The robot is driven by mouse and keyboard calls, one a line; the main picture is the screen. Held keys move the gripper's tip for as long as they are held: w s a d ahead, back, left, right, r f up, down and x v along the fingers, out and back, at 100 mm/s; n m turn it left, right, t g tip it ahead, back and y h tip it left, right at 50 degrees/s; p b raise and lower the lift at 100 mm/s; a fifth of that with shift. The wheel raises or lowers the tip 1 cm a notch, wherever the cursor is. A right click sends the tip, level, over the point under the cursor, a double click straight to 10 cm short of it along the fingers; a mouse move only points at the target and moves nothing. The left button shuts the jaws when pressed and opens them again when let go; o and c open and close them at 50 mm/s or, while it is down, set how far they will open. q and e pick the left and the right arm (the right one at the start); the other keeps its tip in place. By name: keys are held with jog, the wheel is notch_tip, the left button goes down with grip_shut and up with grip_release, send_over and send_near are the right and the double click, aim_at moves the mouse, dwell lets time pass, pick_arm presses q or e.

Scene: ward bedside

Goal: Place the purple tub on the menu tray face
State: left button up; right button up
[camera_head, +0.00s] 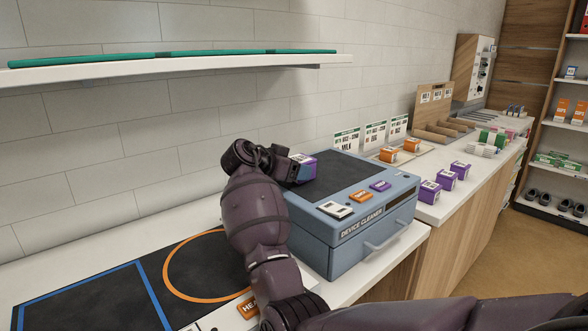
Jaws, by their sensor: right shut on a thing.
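My right gripper (297,172) is shut on a purple tub (303,158) with a white label on top. It holds the tub at the back left of the blue device cleaner, near the wall. The arm hides part of the cleaner's left side, and the gripper hides much of the tub. I cannot tell the gap between the tub and the cleaner's top. Several white menu cards (375,136) stand behind the cleaner, beside a tray surface (372,154) with two orange tubs (388,154). I cannot tell which surface is the menu tray face. My left gripper is out of view.
The blue device cleaner (345,233) has a front handle and small labelled blocks on top. Three purple tubs (447,180) stand on the counter to its right. A black mat (95,300) with blue and orange outlines lies at left. A white shelf (180,57) hangs above.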

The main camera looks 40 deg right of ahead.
jog(key=shift+f, duration=0.15)
jog(key=o, duration=1)
